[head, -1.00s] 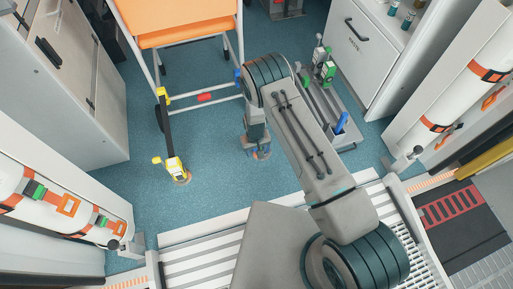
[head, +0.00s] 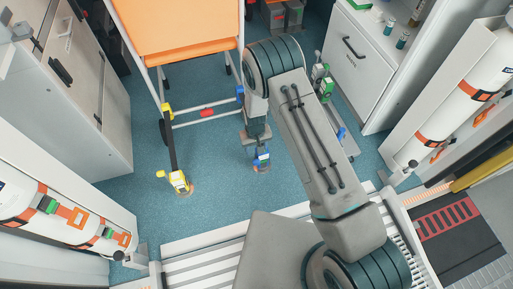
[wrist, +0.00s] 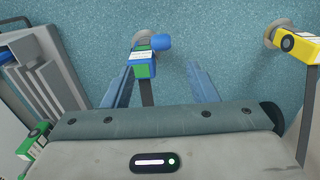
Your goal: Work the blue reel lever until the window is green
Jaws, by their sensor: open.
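The blue reel (head: 262,160) stands on the floor below my arm, with a strap running from it. In the wrist view, the blue reel (wrist: 143,58) has a white label and a green patch on its near side. I cannot tell if that patch is its window. Its rounded blue lever (wrist: 161,42) sticks out to the right. My gripper (wrist: 160,70) is open, its fingers on either side of the strap and just short of the reel and lever. In the head view, my gripper (head: 259,143) is close to the reel, partly hidden by my arm.
A yellow reel (head: 179,181) stands to the left and shows at the right of the wrist view (wrist: 299,46). An orange-seated wheelchair (head: 180,30) stands behind. A grey rack with green and blue parts (head: 326,88) is right of my arm. Blue floor lies between the reels.

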